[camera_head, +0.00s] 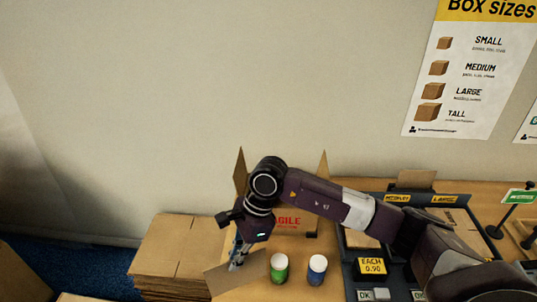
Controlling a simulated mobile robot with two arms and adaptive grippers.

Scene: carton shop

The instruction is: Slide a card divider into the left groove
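My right gripper (237,262) points down near the table's left end, in front of the carton. Its fingers look shut on the upper edge of a tan card divider (238,277), which hangs tilted below them. The open carton stands behind my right arm, with a left flap (239,168) and a right flap (323,168) standing up and red "FRAGILE" lettering (290,221) on its front. My arm hides much of the carton, and its inside and the grooves cannot be seen. My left gripper is not in view.
A stack of flat cardboard (172,252) stands to the left of the table. A green-labelled can (279,268) and a blue-labelled can (317,269) stand right of the card.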

